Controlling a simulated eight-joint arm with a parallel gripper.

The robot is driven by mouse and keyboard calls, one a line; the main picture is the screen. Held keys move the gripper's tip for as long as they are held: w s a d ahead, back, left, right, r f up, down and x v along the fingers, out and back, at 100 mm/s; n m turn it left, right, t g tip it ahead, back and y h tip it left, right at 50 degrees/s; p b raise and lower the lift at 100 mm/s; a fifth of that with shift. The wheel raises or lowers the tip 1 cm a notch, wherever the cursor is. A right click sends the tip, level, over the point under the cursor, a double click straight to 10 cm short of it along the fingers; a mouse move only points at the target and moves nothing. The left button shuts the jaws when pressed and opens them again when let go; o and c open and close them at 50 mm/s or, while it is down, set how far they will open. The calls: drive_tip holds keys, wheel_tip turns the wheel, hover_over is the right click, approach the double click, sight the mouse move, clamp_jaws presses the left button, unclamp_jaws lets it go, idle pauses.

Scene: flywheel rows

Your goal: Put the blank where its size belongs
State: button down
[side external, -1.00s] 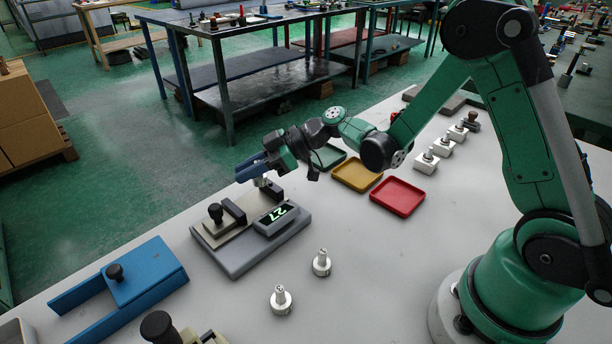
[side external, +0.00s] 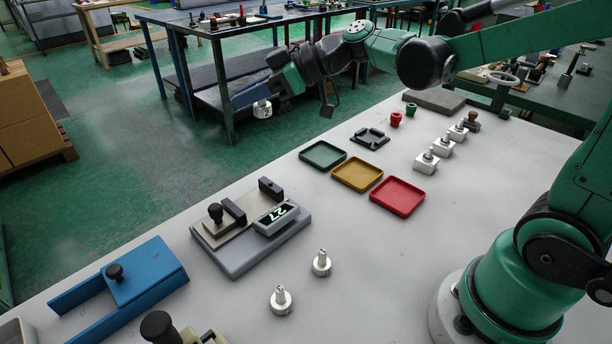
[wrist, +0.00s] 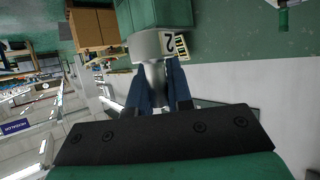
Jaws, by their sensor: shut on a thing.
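My gripper (side external: 257,97) is shut on a pale metal blank (side external: 262,109) and holds it raised, beyond the table's far edge in the side view. The blank has a dark "2" on its side. In the wrist view its wide round body (wrist: 150,46) lies past the blue fingers (wrist: 157,84), which close on its narrow stem. A measuring fixture (side external: 250,232) on the table has a green-lit display (side external: 277,214) that seems to read 27; its seat is empty. Green (side external: 323,154), yellow (side external: 357,174) and red (side external: 398,196) trays stand empty in a row.
Two other blanks, a nearer one (side external: 281,300) and a farther one (side external: 321,263), stand on the table. A blue fixture (side external: 120,275) lies at left.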

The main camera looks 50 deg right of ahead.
sight(254, 201)
drive_tip(key=s+d+f+m+t+h, duration=0.3)
drive_tip(key=s+d+m+h, duration=0.2)
drive_tip(key=m+h, duration=0.3)
drive_tip(key=shift+s+d+m+h, duration=0.25)
drive_tip(key=shift+d+m+h, duration=0.05)
drive_tip(key=shift+d+h, duration=0.1)
drive_tip(key=shift+w, duration=0.1)
drive_tip(key=w+a+n+y, duration=0.1)
drive_tip(key=n+y, duration=0.1)
drive_tip(key=w+a+r+n+g+y, duration=0.1)
drive_tip(key=w+n+y, duration=0.1)
drive_tip(key=w+a+n+y, duration=0.1)
drive_tip(key=a+n+y, duration=0.1)
drive_tip(key=shift+w+a+r+y, duration=0.1)
drive_tip(key=shift+w+r+y, duration=0.1)
drive_tip(key=shift+w+y, duration=0.1)
drive_tip(key=a+r+n+g+y, duration=0.1)
drive_tip(key=w+a+r+n+g+y, duration=0.1)
drive_tip(key=n, duration=0.1)
drive_tip(key=a+r+n+g+y, duration=0.1)
drive_tip(key=r+n+g+y, duration=0.1)
drive_tip(key=shift+w+r, duration=0.1)
drive_tip(key=shift+w, duration=0.3)
wheel_tip(254, 201, down, 20)
drive_tip(key=shift+r, duration=0.15)
